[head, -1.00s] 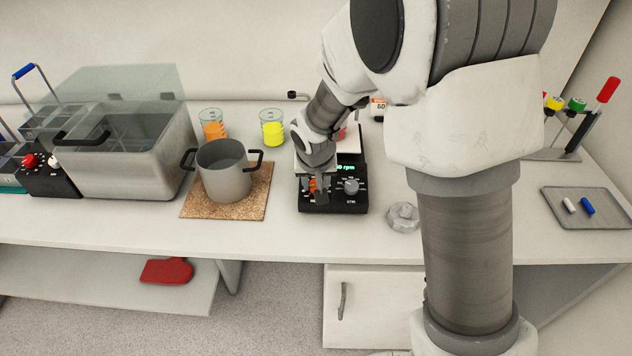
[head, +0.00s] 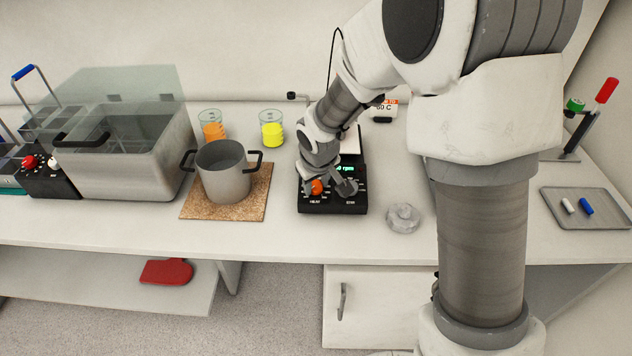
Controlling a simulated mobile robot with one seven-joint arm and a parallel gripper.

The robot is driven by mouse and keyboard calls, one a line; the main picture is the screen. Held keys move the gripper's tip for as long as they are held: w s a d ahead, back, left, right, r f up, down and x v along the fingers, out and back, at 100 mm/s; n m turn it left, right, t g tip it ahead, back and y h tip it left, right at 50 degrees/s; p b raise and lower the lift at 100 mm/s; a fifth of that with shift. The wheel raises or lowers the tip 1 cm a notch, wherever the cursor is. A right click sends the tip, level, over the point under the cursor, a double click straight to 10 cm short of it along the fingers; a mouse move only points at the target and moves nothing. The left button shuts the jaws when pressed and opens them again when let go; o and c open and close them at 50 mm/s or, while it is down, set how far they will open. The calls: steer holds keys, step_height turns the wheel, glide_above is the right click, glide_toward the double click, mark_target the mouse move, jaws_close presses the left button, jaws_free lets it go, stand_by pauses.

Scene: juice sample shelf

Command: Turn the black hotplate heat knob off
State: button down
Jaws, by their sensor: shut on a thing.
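The black hotplate (head: 332,207) stands on the bench in front of my arm. Its orange heat knob (head: 316,187) is on the left of the front panel, above the word HEAT. My gripper (head: 323,184) is down at the panel, shut on the heat knob, with the orange part showing between the fingers. The grey stir knob (head: 351,187) is close on the right, partly covered by a finger. A green readout (head: 345,168) is lit. The knob's pointer and exact setting cannot be made out.
A grey pot (head: 223,183) stands on a cork mat (head: 195,207) left of the hotplate. Beakers of orange (head: 213,131) and yellow liquid (head: 272,133) stand behind.

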stand_by(0.3)
steer(key=shift+c, duration=2.2)
jaws_free()
steer(key=p+v, duration=0.1)
steer(key=v, duration=1.6)
steer(key=shift+r+p, duration=0.2)
steer(key=shift+p, duration=0.15)
steer(key=shift+s, duration=0.1)
steer(key=s+d+r+m, duration=0.3)
steer(key=s+d, duration=0.3)
steer(key=s, duration=0.3)
steer(key=s+d+r+m+t, duration=0.1)
steer(key=s+d+r+m, duration=0.1)
steer(key=s+d, duration=0.5)
steer(key=shift+s+d+r+m, duration=0.15)
steer(key=shift+s+r+m, duration=0.35)
steer(key=shift+s, duration=0.6)
